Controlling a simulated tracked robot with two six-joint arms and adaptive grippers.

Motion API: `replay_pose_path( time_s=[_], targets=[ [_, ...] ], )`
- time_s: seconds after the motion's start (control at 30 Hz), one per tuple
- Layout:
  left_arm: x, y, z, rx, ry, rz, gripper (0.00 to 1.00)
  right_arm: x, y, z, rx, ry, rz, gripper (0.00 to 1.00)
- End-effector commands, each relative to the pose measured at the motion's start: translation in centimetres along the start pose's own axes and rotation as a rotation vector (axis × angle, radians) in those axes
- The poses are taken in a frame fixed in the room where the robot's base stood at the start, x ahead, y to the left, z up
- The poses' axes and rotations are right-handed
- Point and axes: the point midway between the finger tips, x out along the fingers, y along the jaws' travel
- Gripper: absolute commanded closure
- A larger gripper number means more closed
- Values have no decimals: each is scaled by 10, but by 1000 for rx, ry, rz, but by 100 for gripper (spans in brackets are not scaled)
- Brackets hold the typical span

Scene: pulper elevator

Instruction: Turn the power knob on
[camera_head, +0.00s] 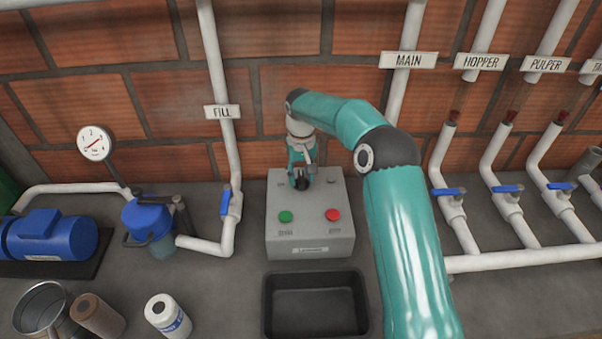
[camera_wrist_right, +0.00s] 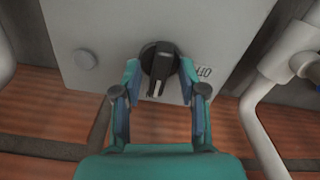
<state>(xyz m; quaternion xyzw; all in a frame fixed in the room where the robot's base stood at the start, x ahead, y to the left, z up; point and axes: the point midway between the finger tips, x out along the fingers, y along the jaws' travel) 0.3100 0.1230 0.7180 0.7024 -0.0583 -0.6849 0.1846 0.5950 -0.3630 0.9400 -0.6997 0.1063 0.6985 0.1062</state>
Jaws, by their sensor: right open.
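The grey control box (camera_head: 310,240) stands against the brick wall. Its black power knob (camera_wrist_right: 160,58) shows in the right wrist view with the handle and its pale mark pointing down the picture. An OFF label (camera_wrist_right: 203,72) is printed to the right of the knob, partly behind a finger. My right gripper (camera_wrist_right: 159,80) is open, with one finger on each side of the knob; I cannot tell whether they touch it. In the head view, my right gripper (camera_head: 302,178) is over the box's upper part and largely hides the knob. My left gripper is not in view.
The box also has a green button (camera_head: 286,216) and a red button (camera_head: 332,215). A black tray (camera_head: 315,275) lies in front. White pipes with blue-handled valves (camera_head: 449,191) stand right; a FILL pipe (camera_head: 231,150) and blue pump (camera_head: 48,238) are left.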

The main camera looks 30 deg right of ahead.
Motion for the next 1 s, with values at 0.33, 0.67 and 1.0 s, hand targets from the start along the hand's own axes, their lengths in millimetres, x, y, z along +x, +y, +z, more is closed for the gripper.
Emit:
replay_pose_path(
  time_s=[0.33, 0.67, 1.0],
  targets=[
    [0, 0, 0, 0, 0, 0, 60, -34, 0, -1, 0, 3, 0, 58],
    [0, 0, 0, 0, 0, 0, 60, -97, -1, -2, 0, 3, 0, 58],
    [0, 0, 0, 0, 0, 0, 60, -119, -1, -1, -1, 1, 0, 58]
  ],
)
